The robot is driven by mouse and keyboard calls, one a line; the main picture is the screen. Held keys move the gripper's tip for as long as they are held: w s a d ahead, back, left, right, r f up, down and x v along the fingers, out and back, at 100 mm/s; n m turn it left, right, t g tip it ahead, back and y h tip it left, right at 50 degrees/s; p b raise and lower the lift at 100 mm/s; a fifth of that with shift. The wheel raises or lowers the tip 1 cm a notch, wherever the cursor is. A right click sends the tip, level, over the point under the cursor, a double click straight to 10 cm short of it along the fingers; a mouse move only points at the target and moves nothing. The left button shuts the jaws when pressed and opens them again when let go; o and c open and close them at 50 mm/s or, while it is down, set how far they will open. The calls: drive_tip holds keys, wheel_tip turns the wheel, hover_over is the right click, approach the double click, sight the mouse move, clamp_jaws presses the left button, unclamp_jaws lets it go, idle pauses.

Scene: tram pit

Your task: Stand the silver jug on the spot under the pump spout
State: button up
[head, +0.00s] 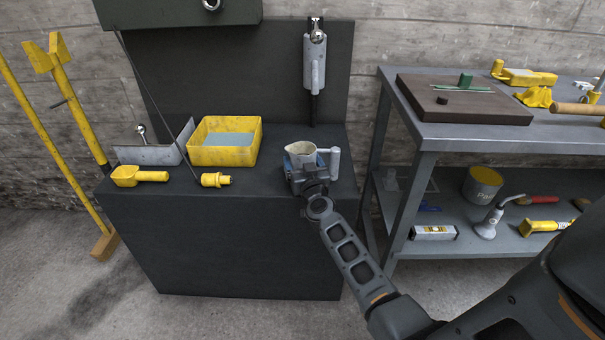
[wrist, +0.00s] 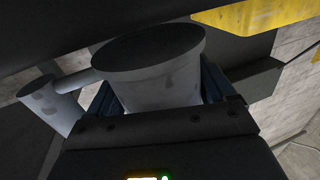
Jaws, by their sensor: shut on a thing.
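The silver jug (head: 301,150) is upright in my gripper (head: 304,170), over the right front part of the dark bench, with its handle at the right. In the wrist view the jug (wrist: 155,78) sits between my two blue-lined fingers, and its dark round end faces the camera's top. My gripper is shut on its body. A grey upright cylinder with a side handle (head: 314,65) is on the dark back panel behind the jug. It may be the pump, but I cannot make out a spout. The spot is not visible, and I cannot tell whether the jug touches the bench.
A yellow tray (head: 249,158), a yellow scoop (head: 139,176) and a yellow fitting (head: 215,180) are on the bench left of the jug. A grey worktable (head: 462,135) with tools stands at the right.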

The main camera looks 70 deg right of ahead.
drive_tip(key=shift+f+b, duration=0.45)
drive_tip(key=shift+f, duration=0.4)
drive_tip(key=shift+f, duration=0.1)
drive_tip(key=o, duration=1)
